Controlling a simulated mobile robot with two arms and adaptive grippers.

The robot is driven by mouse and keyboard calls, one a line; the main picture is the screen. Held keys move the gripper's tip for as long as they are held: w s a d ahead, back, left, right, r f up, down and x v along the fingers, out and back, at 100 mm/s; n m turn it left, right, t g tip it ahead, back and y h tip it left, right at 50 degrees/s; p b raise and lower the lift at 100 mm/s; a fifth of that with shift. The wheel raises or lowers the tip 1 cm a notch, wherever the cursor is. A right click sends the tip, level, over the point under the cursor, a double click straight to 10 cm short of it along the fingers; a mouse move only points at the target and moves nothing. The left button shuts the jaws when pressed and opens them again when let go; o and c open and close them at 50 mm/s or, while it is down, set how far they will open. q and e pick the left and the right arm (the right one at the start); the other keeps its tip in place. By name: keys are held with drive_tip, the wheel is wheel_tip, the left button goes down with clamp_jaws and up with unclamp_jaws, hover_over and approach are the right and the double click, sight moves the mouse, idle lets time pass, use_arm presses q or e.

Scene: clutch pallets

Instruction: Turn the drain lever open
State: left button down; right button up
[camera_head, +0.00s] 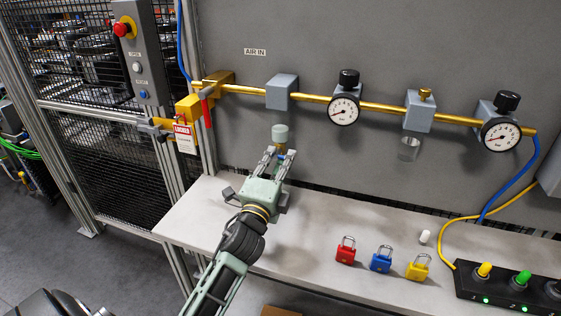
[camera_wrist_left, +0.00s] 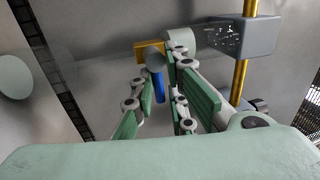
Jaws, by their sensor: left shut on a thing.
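The drain lever is a short blue handle (camera_wrist_left: 158,88) on a brass drain valve (camera_wrist_left: 143,49) under the clear bowl (camera_head: 280,133) of the first grey block (camera_head: 282,92). In the head view the lever is mostly hidden by the fingers. My left gripper (camera_head: 277,153) reaches up to the valve from below. In the left wrist view its green-padded fingers (camera_wrist_left: 164,98) stand on both sides of the blue lever, shut on it. The bowl also shows in the left wrist view (camera_wrist_left: 181,39). My right gripper is not in view.
A brass pipe (camera_head: 312,98) runs along the grey panel with two round gauges (camera_head: 343,110) (camera_head: 501,134). A red padlock (camera_head: 346,254), a blue padlock (camera_head: 381,263) and a yellow padlock (camera_head: 418,270) stand on the pale bench (camera_head: 318,215). A "LOCKED" tag (camera_head: 184,137) hangs at the left.

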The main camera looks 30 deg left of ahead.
use_arm(q)
drive_tip(key=shift+f, duration=0.6)
drive_tip(key=c, duration=1.9)
unclamp_jaws()
drive_tip(key=shift+s+a, duration=0.1)
drive_tip(key=shift+r, duration=0.2)
drive_tip(key=v, duration=1.2)
drive_tip(key=shift+r, duration=0.15)
